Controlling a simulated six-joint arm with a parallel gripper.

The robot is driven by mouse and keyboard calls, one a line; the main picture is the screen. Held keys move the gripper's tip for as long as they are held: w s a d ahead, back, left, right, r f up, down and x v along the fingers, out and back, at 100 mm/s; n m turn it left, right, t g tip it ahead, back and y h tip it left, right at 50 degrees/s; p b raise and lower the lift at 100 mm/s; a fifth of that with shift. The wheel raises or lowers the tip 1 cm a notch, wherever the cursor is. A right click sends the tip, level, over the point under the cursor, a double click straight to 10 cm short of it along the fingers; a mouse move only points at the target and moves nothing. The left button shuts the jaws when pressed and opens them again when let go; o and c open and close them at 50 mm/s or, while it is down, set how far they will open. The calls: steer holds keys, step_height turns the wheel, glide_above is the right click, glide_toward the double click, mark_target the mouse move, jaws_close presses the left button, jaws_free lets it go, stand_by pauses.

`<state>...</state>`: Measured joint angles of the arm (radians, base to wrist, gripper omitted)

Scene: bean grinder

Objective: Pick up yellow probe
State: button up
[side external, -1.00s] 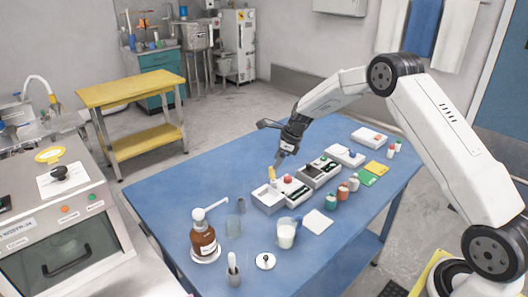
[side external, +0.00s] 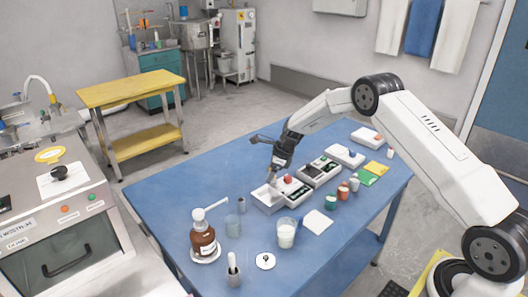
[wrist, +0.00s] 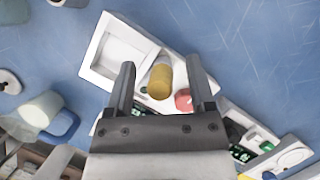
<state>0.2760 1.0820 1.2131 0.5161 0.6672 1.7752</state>
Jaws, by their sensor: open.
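The yellow probe (wrist: 160,80) is a short, rounded yellow cylinder in the wrist view. It stands on the white box device (wrist: 108,72), beside a red knob (wrist: 183,100). My gripper (wrist: 160,64) is open, with one finger on each side of the probe and a gap to it on both sides. In the side view my gripper (side external: 273,178) points down just above the white box (side external: 268,201), and the probe is hidden or too small to make out.
More box devices (side external: 318,172) stand in a row behind on the blue table (side external: 190,185). A glass of milk (side external: 286,233), a brown bottle (side external: 203,238) and small colored jars (side external: 331,202) stand nearby. The table's left part is clear.

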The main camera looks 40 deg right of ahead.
steer(key=shift+w+a+f, duration=0.1)
steer(key=shift+w+f, duration=0.1)
steer(key=shift+f, duration=0.3)
jaws_close()
